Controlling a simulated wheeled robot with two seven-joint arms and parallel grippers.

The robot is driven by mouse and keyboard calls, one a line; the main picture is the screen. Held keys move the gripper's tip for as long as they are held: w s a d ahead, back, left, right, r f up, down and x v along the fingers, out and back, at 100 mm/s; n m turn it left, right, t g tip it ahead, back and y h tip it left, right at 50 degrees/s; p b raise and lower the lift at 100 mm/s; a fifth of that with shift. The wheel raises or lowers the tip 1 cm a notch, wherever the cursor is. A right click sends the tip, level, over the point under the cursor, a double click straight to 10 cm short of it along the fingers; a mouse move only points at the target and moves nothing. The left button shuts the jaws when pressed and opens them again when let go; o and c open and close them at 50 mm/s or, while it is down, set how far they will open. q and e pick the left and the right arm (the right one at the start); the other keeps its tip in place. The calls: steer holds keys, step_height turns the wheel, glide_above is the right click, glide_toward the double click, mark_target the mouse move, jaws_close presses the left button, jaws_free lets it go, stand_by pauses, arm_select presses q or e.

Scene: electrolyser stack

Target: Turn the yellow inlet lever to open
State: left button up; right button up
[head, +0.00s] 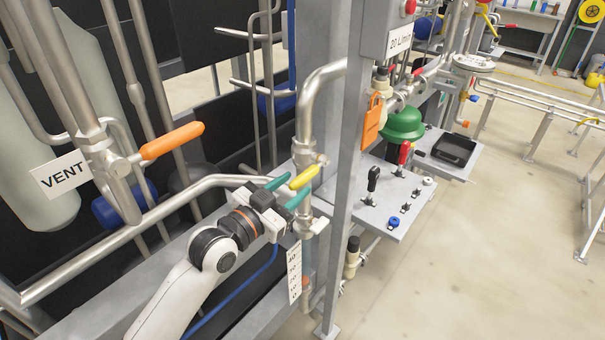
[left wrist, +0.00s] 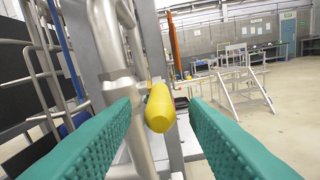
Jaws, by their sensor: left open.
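The yellow inlet lever (head: 306,177) sticks out from the valve on a bent steel pipe, left of the grey upright post. In the left wrist view the lever (left wrist: 160,108) points toward the camera, between the fingers. My left gripper (head: 299,186) is open, its two teal fingers on either side of the lever. In the left wrist view its fingertips (left wrist: 163,101) show a gap to the lever on both sides. The gripper is not closed on it. My right gripper is in neither view.
An orange lever (head: 172,141) sits by the VENT sign (head: 61,175) at left. The grey post (head: 350,170) stands just right of the yellow lever. Beyond it is a control panel (head: 395,205) with knobs. Open floor (head: 480,270) lies at right.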

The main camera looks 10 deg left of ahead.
mark_target(318, 167)
arm_select(q)
steer(key=shift+x, duration=1.95)
jaws_close()
